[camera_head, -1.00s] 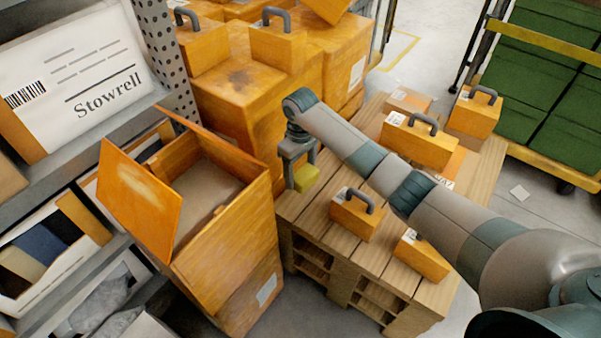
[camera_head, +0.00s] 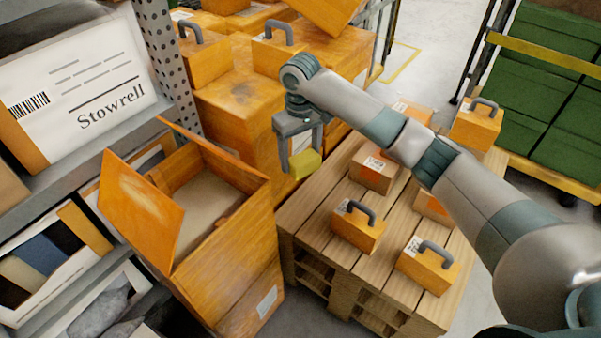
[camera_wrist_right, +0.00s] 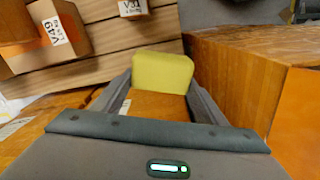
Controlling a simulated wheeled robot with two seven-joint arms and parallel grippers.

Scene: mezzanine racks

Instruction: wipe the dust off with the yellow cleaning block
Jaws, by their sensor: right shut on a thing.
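The yellow cleaning block (camera_head: 305,163) is held between the fingers of my right gripper (camera_head: 303,148), in the air near the pallet's far left edge. In the right wrist view the block (camera_wrist_right: 162,72) sits between the tips of my right gripper (camera_wrist_right: 160,88). A large orange box (camera_head: 228,112) behind the gripper has a dark smudge (camera_head: 241,91) on its top. A pale smear (camera_head: 140,196) shows on the raised flap of the open orange box at left. I cannot tell which mark is the dust. My left gripper is not in view.
The open orange box (camera_head: 225,255) stands left of the wooden pallet (camera_head: 300,215). Handled boxes (camera_head: 358,226) and a plain carton (camera_head: 374,172) stand on the pallet. A shelf rack (camera_head: 75,175) is at left, a cart with green crates (camera_head: 540,95) at right.

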